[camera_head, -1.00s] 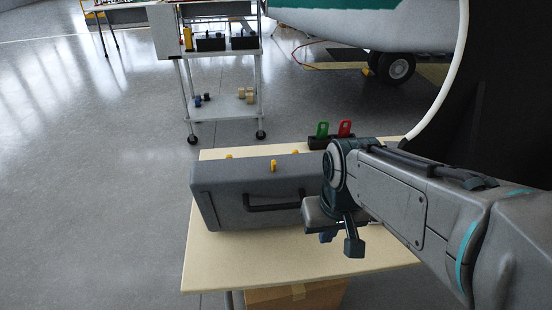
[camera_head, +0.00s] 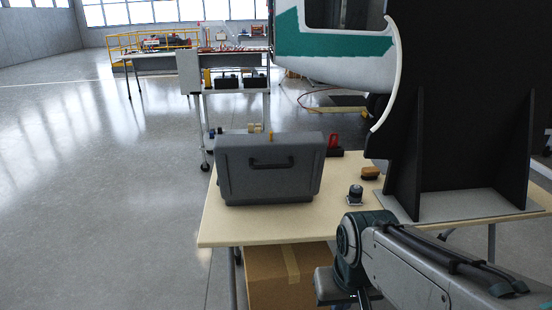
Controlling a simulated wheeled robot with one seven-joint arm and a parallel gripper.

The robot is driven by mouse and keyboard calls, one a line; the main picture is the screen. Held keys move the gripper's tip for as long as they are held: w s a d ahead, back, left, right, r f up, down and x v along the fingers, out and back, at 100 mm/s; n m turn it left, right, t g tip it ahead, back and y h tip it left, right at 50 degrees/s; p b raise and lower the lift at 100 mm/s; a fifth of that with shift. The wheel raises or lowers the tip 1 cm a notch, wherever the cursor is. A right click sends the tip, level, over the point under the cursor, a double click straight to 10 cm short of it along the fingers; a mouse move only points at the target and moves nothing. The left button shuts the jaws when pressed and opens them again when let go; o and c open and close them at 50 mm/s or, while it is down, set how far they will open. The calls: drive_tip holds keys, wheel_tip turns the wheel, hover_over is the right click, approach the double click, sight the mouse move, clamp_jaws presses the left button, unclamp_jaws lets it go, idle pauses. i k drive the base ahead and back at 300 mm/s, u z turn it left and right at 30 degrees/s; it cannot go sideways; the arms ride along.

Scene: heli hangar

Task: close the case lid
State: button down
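The grey case (camera_head: 268,185) stands on the light wooden table, with a broad upright face and a dark handle (camera_head: 271,163) toward me. A small yellow piece shows at its top edge. The far side and inside of the case are hidden, so I cannot tell how far the lid is open. My gripper (camera_head: 348,295) is low at the bottom edge of the view, in front of the table and to the right of the case, apart from it. Its fingertips are partly cut off by the frame, and nothing is seen held.
The table (camera_head: 225,228) has a dark small item (camera_head: 355,194), an orange-brown block (camera_head: 370,173) and a red-tagged holder (camera_head: 334,143). A tall black panel (camera_head: 455,110) stands on the right. A cardboard box (camera_head: 280,275) is under the table. Floor on the left is clear.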

sight(271, 168)
drive_tip(key=z, duration=0.9)
drive_tip(key=i, duration=0.75)
drive_tip(key=u, duration=0.45)
drive_tip(key=i, duration=0.7)
drive_tip(key=u, duration=0.6)
